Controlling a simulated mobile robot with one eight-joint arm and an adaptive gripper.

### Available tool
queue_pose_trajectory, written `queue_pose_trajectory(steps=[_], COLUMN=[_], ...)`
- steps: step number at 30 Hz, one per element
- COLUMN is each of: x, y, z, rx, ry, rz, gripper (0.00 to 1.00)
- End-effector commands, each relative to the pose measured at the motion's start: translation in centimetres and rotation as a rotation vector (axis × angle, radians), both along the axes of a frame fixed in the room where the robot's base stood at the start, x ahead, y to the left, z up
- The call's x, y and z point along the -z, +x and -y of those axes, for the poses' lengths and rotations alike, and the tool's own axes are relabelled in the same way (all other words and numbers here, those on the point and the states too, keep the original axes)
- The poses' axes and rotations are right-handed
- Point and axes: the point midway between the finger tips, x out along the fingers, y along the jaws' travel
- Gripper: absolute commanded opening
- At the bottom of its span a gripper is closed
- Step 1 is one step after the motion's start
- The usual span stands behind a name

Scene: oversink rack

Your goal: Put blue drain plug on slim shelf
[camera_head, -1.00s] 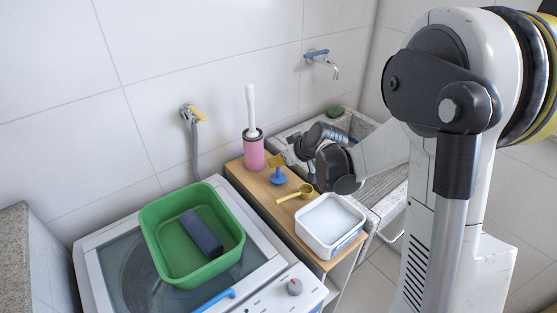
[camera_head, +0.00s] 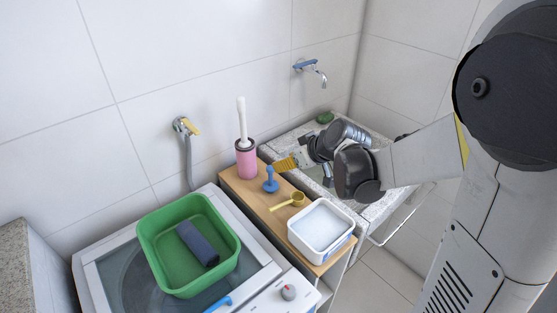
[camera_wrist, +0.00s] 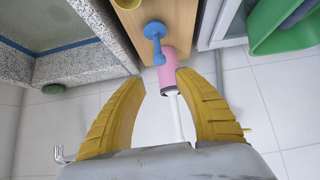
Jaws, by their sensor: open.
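The blue drain plug (camera_head: 270,183) stands upright on the narrow wooden top of the slim shelf (camera_head: 250,191), beside the pink brush holder. In the wrist view the plug (camera_wrist: 155,32) shows beyond the fingertips, with its round end on the wood (camera_wrist: 110,40). My gripper (camera_head: 279,164) has yellow fingers and hangs just right of and above the plug, apart from it. In the wrist view my gripper (camera_wrist: 157,82) is open with nothing held between its fingers. The brush handle shows in the gap, farther off.
A pink brush holder (camera_head: 246,160), a yellow scoop (camera_head: 291,199) and a white tub of powder (camera_head: 321,228) share the wooden top. A green basin (camera_head: 160,257) sits on the washer at left. The stone sink (camera_head: 372,207) is at right.

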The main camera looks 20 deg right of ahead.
Motion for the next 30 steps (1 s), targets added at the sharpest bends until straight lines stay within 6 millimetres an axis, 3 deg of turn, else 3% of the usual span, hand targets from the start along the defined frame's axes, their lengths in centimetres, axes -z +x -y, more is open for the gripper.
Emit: queue_pose_trajectory(steps=[8,15,24,30], x=[-2.3,-5.5,-7.0,-6.8], y=[-2.8,-10.0,-19.2,-22.4], z=[-0.6,-2.7,-3.4,-3.0], rx=[0.027,0.142,0.309,0.378], ry=[-0.001,-0.01,-0.028,-0.032], rz=[-0.028,-0.112,-0.164,-0.166], gripper=[0.39,0.39,0.39,0.39])
